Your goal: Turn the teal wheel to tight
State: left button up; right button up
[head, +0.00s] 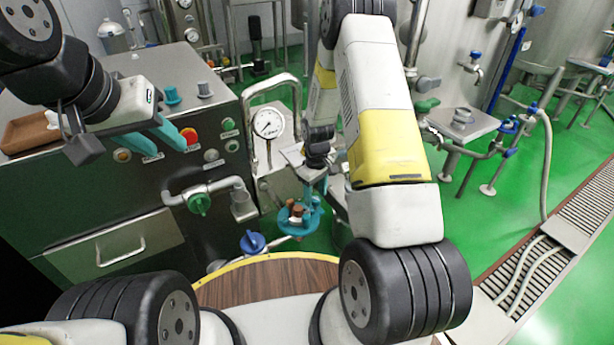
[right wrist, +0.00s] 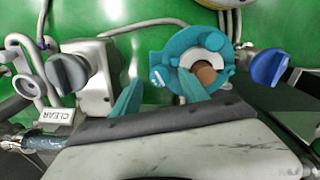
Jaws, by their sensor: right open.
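The teal wheel (head: 285,219) is low in front of the steel machine in the head view, with a brown, stub-like centre. In the right wrist view the teal wheel (right wrist: 172,58) shows at top centre-right, its rim lobed around the brown centre. My right gripper (head: 314,193) is open just above the wheel. In the right wrist view its two teal fingers (right wrist: 159,80) are apart. The right one overlaps the wheel's near edge; I cannot tell whether it touches. My left gripper (head: 171,149) is open and empty over the machine's control panel.
A pressure gauge (head: 268,123) and bent steel pipe stand behind the wheel. A blue knob (head: 252,242) is left of it, and a green valve handle (head: 199,204) sits on the machine's front. A grey-blue knob (right wrist: 68,72) and a blue knob (right wrist: 268,67) flank the wheel in the wrist view.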

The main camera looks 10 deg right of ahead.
jog(key=shift+f, duration=0.6)
jog(key=shift+c, duration=0.2)
grip_shut()
